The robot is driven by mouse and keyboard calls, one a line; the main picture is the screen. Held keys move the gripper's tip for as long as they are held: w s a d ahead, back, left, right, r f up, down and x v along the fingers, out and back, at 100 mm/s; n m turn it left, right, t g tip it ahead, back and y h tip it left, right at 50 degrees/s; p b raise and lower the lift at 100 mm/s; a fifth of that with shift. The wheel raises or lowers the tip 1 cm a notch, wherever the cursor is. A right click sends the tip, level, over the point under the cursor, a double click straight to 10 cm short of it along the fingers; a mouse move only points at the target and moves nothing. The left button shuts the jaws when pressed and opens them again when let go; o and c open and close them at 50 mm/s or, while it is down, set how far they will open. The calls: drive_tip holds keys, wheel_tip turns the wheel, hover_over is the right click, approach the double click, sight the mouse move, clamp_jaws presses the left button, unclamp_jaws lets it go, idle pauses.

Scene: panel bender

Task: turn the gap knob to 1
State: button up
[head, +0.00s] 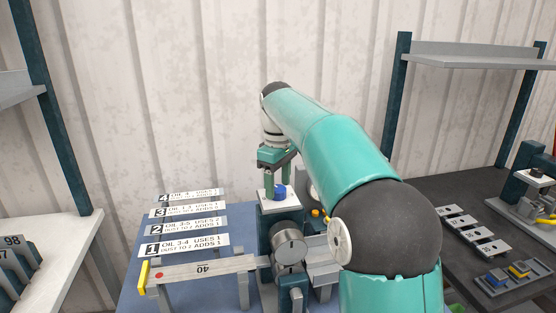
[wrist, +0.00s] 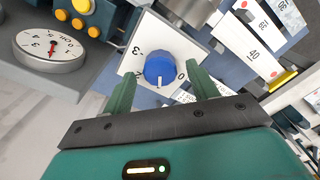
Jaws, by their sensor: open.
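The blue gap knob (wrist: 160,69) sits on a white dial plate (wrist: 146,32) in the wrist view. I can read 0, 2 and 3 around it; I cannot make out the 1. Its white pointer mark faces down in the picture, between the 2 and the 0. My gripper (wrist: 162,76) is open, with one green finger on each side of the knob's near edge. I cannot tell whether either finger touches it. In the head view my gripper (head: 276,181) points down at the knob (head: 280,192) on top of the machine.
A round gauge (wrist: 50,48) with a red needle and several yellow buttons (wrist: 78,20) are left of the dial in the wrist view.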

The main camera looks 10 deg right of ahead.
sight(278, 188)
wheel_tip(278, 188, up, 13)
idle(0.4)
